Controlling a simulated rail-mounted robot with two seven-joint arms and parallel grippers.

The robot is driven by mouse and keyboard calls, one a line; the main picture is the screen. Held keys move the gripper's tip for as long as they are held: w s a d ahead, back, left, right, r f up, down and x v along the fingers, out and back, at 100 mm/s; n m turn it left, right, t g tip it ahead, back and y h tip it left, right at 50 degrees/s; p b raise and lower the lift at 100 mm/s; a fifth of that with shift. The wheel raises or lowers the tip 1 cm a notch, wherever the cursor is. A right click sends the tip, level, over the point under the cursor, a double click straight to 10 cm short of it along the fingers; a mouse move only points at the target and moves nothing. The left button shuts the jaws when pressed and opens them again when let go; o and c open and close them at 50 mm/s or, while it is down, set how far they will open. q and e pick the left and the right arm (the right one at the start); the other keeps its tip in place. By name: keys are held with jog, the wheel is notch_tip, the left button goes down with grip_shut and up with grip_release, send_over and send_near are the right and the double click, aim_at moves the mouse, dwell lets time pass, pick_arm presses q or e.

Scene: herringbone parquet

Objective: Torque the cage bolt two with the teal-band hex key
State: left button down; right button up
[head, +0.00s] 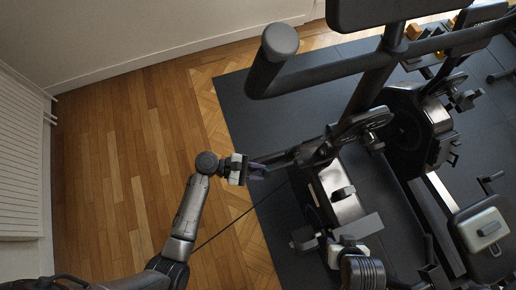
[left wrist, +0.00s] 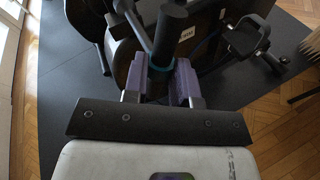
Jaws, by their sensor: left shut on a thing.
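My left gripper (head: 258,172) reaches in from the left, its dark fingers at the near left side of the black frame of the machine. In the left wrist view its two purple fingers are closed on the teal-band hex key (left wrist: 160,68), whose teal band shows between them. A dark cylinder rises just beyond the band. The key's tip is hidden. My right gripper (head: 307,239) shows at the bottom, low beside the machine, its fingers dark and small, so their opening is unclear. I cannot pick out cage bolt two for certain.
The black exercise machine (head: 368,92) with a thick padded bar fills the right side and stands on a dark mat (head: 250,115). Parquet (head: 105,190) lies open on the left. A white radiator (head: 22,150) lines the left wall. A thin dark line crosses the floor.

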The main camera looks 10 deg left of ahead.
aim_at(281, 166)
pick_arm(q)
jog(key=shift+a+r+p, duration=0.1)
jog(key=shift+r+p, duration=0.1)
jog(key=shift+p, duration=0.15)
jog(key=shift+w+d+f, duration=0.15)
jog(key=shift+d, duration=0.1)
jog(key=shift+w+d, duration=0.45)
jog(key=shift+d, duration=0.3)
jog(key=shift+w+d, duration=0.5)
jog(key=shift+d, duration=0.2)
jog(key=shift+w+d, duration=0.45)
jog(key=shift+d, duration=0.3)
jog(key=shift+d, duration=0.1)
jog(key=shift+w+d+p, duration=0.1)
jog(key=shift+p, duration=0.2)
jog(key=shift+d, duration=0.1)
jog(key=shift+w+p, duration=0.1)
jog(key=shift+p, duration=0.2)
